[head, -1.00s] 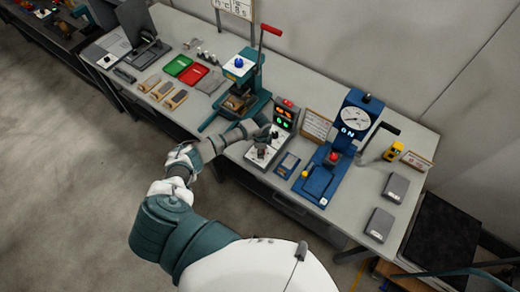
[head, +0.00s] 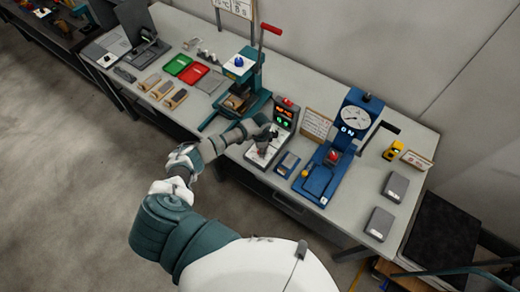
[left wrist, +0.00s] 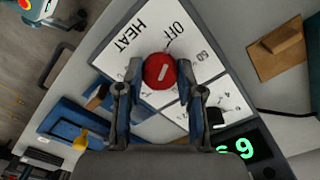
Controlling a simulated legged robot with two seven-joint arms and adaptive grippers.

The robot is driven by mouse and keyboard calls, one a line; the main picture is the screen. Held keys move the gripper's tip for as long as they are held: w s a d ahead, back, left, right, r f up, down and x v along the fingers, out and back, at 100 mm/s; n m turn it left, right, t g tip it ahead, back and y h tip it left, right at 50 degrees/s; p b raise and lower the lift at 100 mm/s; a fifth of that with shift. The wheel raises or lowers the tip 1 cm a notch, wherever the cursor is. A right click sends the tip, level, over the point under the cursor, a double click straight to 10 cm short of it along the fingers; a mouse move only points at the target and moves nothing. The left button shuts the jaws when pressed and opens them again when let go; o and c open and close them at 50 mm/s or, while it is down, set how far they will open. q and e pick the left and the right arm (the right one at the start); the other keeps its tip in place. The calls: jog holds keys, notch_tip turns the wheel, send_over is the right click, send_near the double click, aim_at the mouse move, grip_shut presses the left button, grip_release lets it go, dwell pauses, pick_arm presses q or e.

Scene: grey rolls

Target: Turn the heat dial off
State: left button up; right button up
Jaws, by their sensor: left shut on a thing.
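The heat dial (left wrist: 159,71) is a round red knob with a white mark on a white panel (left wrist: 122,42) printed HEAT, OFF and numbers. The mark slants up and right, roughly toward OFF; I cannot tell whether it lines up exactly. My left gripper (left wrist: 159,84) has a finger on each side of the dial and is shut on it. In the head view my left gripper (head: 264,148) is over the controller box (head: 284,118), hiding the dial there. Green digits (left wrist: 243,149) glow on the box's display. My right gripper is not in view.
A teal press (head: 240,85) with a red-tipped lever stands left of the controller. A blue press with a dial gauge (head: 355,117) stands close on its right. Green and red trays (head: 193,75) lie farther left. Grey blocks (head: 379,223) lie at the right of the bench.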

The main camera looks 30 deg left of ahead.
pick_arm(q)
jog(key=o, duration=1.1)
jog(key=shift+d, duration=0.25)
jog(key=shift+c, duration=0.2)
jog(key=shift+o, duration=0.5)
jog(key=shift+w, duration=0.2)
notch_tip(320, 180, up, 12)
jog(key=shift+w+f, duration=0.1)
jog(key=shift+f, duration=0.05)
